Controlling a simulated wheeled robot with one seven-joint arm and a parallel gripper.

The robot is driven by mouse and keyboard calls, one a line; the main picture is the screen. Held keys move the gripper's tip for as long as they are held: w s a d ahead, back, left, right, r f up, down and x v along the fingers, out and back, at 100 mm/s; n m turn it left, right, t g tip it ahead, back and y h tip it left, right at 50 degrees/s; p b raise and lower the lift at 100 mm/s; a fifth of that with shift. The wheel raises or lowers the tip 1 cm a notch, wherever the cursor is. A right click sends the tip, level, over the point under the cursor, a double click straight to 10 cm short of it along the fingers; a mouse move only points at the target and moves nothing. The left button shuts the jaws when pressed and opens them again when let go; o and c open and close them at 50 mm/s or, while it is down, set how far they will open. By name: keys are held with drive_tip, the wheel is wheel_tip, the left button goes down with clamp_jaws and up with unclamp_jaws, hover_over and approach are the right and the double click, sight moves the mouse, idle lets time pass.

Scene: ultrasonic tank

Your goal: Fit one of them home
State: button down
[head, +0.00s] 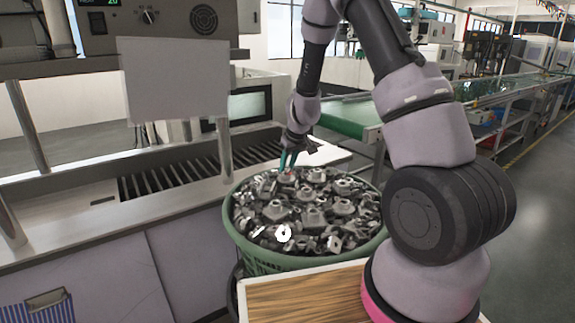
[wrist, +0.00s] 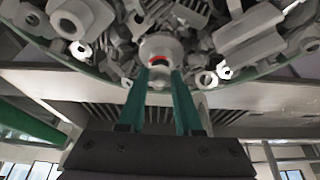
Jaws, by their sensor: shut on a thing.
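A green basket (head: 285,263) is heaped with grey metal parts (head: 312,216) of mixed shapes. My gripper (head: 287,163) reaches down to the far side of the heap with its teal fingers. In the wrist view, my gripper (wrist: 160,82) is shut on a round grey metal part (wrist: 160,47) with a small red mark. The part sits at the fingertips, against the other parts; I cannot tell whether it is lifted clear of them. Other grey parts (wrist: 250,35) crowd around it. The basket rim (wrist: 265,66) also shows there.
A grey metal counter (head: 75,222) with a dark slatted bed (head: 165,179) stands left of the basket. A blank grey panel (head: 177,80) and metal posts rise above it. A wooden-topped surface (head: 300,297) lies in front of the basket. A green conveyor (head: 345,118) runs behind.

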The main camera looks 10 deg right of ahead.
drive_tip(key=shift+f, duration=0.45)
drive_tip(key=c, duration=0.5)
unclamp_jaws()
drive_tip(key=v, duration=1)
drive_tip(key=shift+s+r, duration=0.15)
drive_tip(key=shift+r, duration=0.25)
